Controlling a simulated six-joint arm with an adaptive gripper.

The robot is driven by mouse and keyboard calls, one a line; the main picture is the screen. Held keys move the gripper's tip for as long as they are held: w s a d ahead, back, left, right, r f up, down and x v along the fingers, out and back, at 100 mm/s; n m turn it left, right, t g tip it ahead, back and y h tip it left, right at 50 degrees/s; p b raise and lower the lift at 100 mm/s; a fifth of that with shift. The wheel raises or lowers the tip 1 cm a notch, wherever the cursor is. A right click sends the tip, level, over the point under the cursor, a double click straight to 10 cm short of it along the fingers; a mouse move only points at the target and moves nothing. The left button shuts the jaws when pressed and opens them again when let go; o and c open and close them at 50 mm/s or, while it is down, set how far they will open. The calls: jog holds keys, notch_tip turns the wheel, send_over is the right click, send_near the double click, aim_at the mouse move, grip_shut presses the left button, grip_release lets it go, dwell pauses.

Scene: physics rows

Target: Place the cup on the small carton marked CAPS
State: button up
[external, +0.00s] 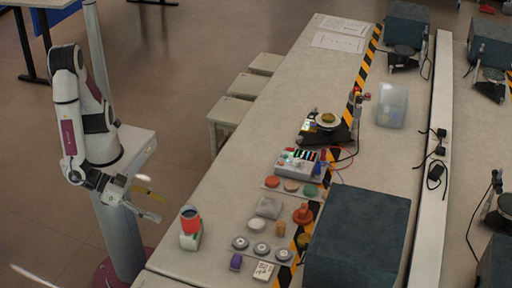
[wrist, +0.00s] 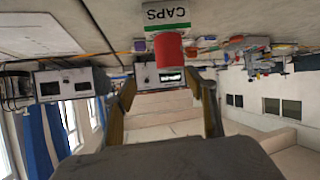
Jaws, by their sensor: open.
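The red cup (external: 191,219) stands upright on top of the small white and green carton (external: 190,241), near the left edge of the long table. In the wrist view, which is upside down, the red cup (wrist: 169,60) meets the carton marked CAPS (wrist: 166,15). My gripper (external: 154,204) is open and empty, to the left of the cup and apart from it. In the wrist view its two fingers (wrist: 167,98) are spread, with the cup beyond their tips. The inside of the cup looks dark.
On the table (external: 235,180), right of the carton, lie several small items, a grey device (external: 297,164) and a large dark box (external: 358,240). A purple object (external: 236,262) lies near the front. Stools (external: 229,110) stand along the left side. Space between gripper and cup looks clear.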

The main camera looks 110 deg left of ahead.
notch_tip(320, 180, up, 13)
jog(key=w+a+m+g+h, duration=0.2)
jog(key=m+g+h, duration=0.1)
jog(key=h, duration=0.5)
jog(key=s+a+r+m+g+y, duration=0.1)
jog(key=s+a+g+y, duration=0.2)
jog(key=s+a, duration=1.5)
jog(key=a+y, duration=0.1)
jog(key=a, duration=0.3)
jog(key=shift+r+g+y, duration=0.3)
jog(key=shift+r+y, duration=0.05)
jog(key=shift+y, duration=0.05)
jog(key=shift+s, duration=0.1)
